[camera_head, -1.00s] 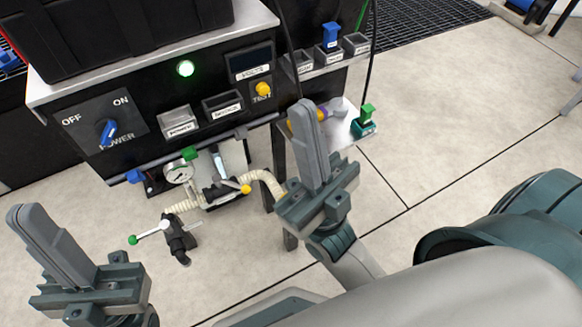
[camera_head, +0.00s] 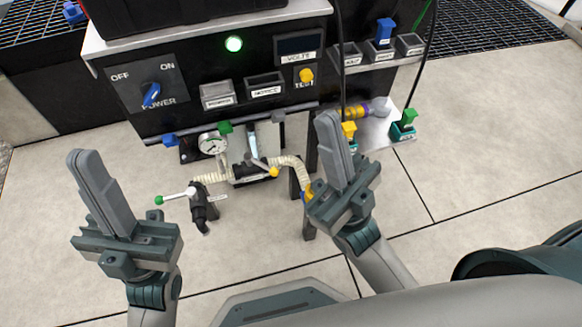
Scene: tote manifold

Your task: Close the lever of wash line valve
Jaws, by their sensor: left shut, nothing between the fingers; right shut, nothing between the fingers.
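Two small levers show on the low piping under the bench front. One lever (camera_head: 177,196) has a white arm and a green tip, pointing left from a black valve body (camera_head: 203,209) with a small label beside it. The other lever (camera_head: 263,168) has a yellow tip and angles down to the right on the pale hose line. I cannot read which is the wash line valve. My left gripper (camera_head: 86,158) is shut and empty, left of the green-tipped lever and apart from it. My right gripper (camera_head: 328,120) is shut and empty, right of the yellow-tipped lever.
A black control panel (camera_head: 200,122) with a blue power knob (camera_head: 151,95), a lit green lamp (camera_head: 234,44) and a yellow button (camera_head: 306,75) stands above the piping. A pressure gauge (camera_head: 212,143) sits beside the hose.

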